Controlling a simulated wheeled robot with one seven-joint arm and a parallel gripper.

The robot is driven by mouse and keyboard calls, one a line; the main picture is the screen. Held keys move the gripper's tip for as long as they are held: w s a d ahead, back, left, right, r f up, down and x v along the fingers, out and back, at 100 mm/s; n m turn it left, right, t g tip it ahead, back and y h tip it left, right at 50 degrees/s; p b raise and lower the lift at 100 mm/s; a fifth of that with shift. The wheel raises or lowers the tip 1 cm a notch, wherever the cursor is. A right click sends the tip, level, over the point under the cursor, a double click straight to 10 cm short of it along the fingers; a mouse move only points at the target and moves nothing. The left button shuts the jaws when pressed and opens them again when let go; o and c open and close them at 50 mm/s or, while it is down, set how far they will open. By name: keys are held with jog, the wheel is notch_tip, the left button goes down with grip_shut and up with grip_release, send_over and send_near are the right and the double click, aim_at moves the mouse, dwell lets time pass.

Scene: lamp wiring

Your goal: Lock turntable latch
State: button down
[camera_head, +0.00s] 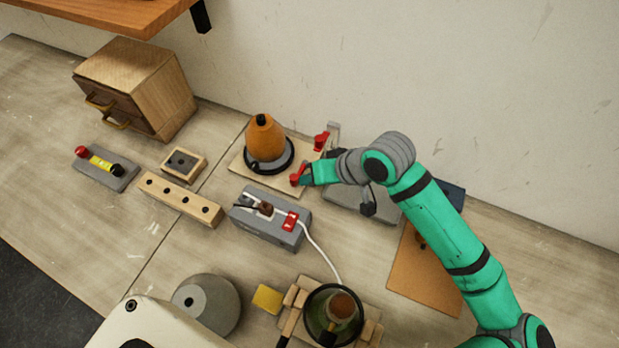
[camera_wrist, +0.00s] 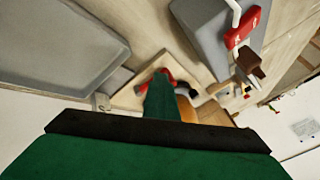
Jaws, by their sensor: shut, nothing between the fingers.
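The turntable carries an orange lamp body (camera_head: 265,137) on a dark round disc (camera_head: 285,165), set on a light wooden board (camera_head: 248,178). A red latch handle (camera_head: 296,180) is at the board's right front corner. A second red handle (camera_head: 321,140) stands at the back right beside a grey post. My gripper (camera_head: 306,176) is shut and empty, its tip right at the front red handle; I cannot tell whether they touch. In the wrist view, my green finger (camera_wrist: 159,98) partly covers a red handle (camera_wrist: 170,74) on the board, and the orange lamp body shows behind it.
A grey box (camera_head: 268,222) with a red switch and white cable stands in front of the board. A grey tray (camera_head: 362,205) lies to the right under my arm. A wooden drawer box (camera_head: 140,85) is at the back left. A round clamp fixture (camera_head: 335,315) is at the front.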

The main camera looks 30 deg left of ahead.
jog(key=shift+s+a, duration=0.35)
jog(key=shift+s, duration=0.2)
jog(key=shift+w+d, duration=0.25)
jog(key=shift+d, duration=0.2)
jog(key=d, duration=0.1)
jog(key=w+d, duration=0.1)
jog(key=d+r, duration=0.1)
jog(key=d, duration=0.1)
jog(key=shift+w+d, duration=0.1)
jog(key=shift+w, duration=0.1)
jog(key=s+v, duration=0.2)
jog(key=v, duration=0.6)
jog(key=shift+r, duration=0.3)
jog(key=shift+w, duration=0.15)
